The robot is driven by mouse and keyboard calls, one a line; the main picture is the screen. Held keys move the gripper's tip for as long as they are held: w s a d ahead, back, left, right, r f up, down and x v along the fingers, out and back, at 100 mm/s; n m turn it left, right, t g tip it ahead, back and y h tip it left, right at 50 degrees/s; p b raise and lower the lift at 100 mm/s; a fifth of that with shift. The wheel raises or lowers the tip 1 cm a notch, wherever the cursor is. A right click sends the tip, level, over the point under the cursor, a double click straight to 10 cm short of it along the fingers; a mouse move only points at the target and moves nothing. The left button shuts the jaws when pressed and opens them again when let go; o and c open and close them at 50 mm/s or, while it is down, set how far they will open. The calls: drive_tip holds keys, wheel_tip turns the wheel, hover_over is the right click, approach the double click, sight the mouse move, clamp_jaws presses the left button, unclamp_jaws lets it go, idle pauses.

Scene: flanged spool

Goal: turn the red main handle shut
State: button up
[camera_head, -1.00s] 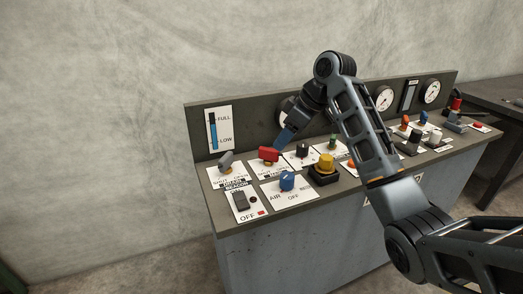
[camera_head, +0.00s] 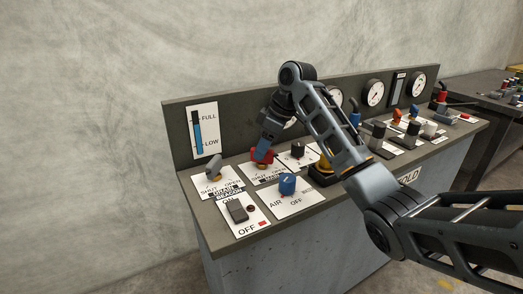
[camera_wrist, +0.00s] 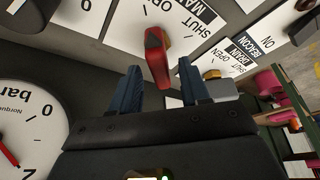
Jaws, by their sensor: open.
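The red main handle (camera_head: 262,156) stands on a white plate (camera_head: 254,174) with printed lettering, on the sloped top of the control console. In the wrist view the red handle (camera_wrist: 156,58) shows above its plate marked MAIN and SHUT. My gripper (camera_head: 264,149) is over the red handle, pointing down and partly hiding it in the head view. In the wrist view its two blue fingers (camera_wrist: 159,68) are apart, with the handle's near end between them in the picture. A gap shows on each side. Whether the fingertips reach down beside the handle is unclear.
A grey handle (camera_head: 213,171) stands close left, a black knob (camera_head: 298,150) close right, and a blue knob (camera_head: 287,184) in front. A level gauge (camera_head: 203,130) is on the back panel. A large dial (camera_wrist: 30,130) is close to my gripper in the wrist view.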

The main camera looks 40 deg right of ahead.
drive_tip(key=shift+w+a+f, duration=0.15)
drive_tip(key=shift+w+f, duration=0.05)
drive_tip(key=shift+f, duration=0.45)
clamp_jaws()
